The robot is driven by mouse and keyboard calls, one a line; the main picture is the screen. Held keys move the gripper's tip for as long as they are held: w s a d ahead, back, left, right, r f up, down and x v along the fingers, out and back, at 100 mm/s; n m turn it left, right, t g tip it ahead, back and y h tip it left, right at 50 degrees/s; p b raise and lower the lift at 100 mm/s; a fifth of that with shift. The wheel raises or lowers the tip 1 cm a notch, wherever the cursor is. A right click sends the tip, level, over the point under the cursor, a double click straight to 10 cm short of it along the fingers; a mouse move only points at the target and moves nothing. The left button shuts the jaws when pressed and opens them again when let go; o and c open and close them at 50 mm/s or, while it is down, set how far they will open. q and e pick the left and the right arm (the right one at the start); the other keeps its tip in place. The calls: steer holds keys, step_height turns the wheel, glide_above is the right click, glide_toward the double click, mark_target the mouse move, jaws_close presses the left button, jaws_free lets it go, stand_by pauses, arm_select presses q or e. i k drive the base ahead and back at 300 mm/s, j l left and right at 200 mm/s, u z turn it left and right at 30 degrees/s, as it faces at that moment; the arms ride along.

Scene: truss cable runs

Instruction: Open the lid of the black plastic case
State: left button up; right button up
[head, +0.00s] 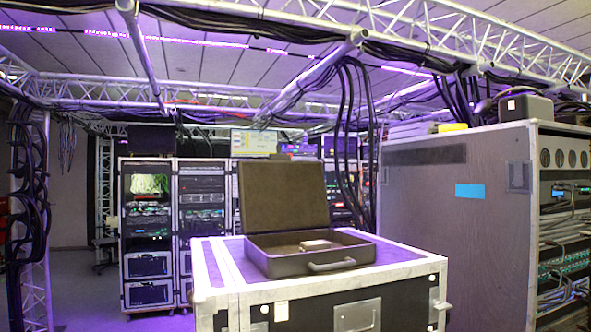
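The black plastic case (287,263) sits on top of a flight case in the middle of the head view. Its lid (284,195) stands open, roughly upright and leaning back a little at the rear. A handle is on the front wall of the case. A small pale object (316,245) lies inside the case; I cannot tell what it is. Neither of my grippers shows in the head view.
The flight case (215,262) has a purple top with metal edges and some free room around the black case. A large grey rack case (455,220) stands close on the right. Equipment racks (147,225) stand behind at the left. Cables (355,120) hang from the truss above.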

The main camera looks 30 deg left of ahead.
mark_target(278, 195)
steer(key=i+j+u, duration=0.15)
steer(key=j+u, duration=0.35)
steer(key=j, duration=0.15)
steer(key=i+j+u, duration=0.25)
steer(key=j+u, duration=0.25)
steer(key=i+j+u, duration=0.35)
steer(key=j+u, duration=0.15)
steer(key=i+j+u, duration=0.35)
steer(key=u, duration=0.15)
steer(key=i+j+u, duration=0.1)
steer(key=i+u, duration=0.4)
steer(key=i+z, duration=0.4)
steer(key=i+j+z, duration=0.2)
steer(key=i+z, duration=0.2)
steer(key=i, duration=0.2)
steer(key=i+j+z, duration=0.4)
steer(key=i+z, duration=0.25)
steer(key=z, duration=0.2)
steer(key=i+j+z, duration=0.2)
steer(key=z, duration=0.25)
steer(key=i+j+z, duration=0.25)
steer(key=z, duration=0.25)
steer(key=i+j+z, duration=0.2)
steer(key=z, duration=0.25)
steer(key=j, duration=0.1)
